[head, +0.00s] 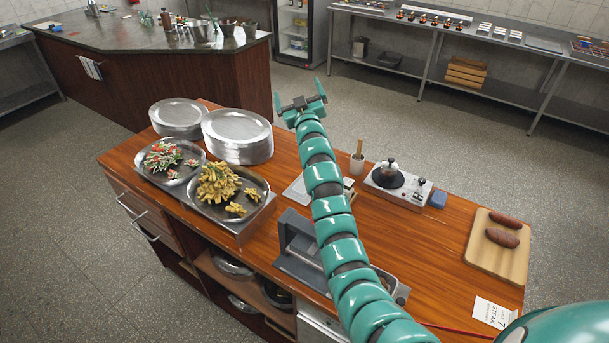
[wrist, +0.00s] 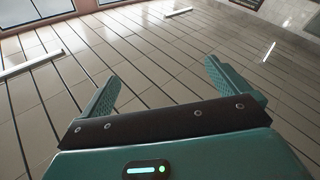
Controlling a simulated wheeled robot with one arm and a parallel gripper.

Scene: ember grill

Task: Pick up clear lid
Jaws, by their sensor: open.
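A small rounded, shiny cover with a knob, which looks like the clear lid (head: 389,167), sits over the dark round top of a silver countertop unit (head: 413,191) on the wooden counter. It is too small to see how it rests there. My gripper (head: 299,92) is raised beyond the counter's back edge, up and left of the lid and well apart from it. Its two teal fingers are spread with nothing between them. In the wrist view my gripper (wrist: 160,78) is also open and empty, and the lid is not in that view.
My arm crosses above the counter, left of the lid.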

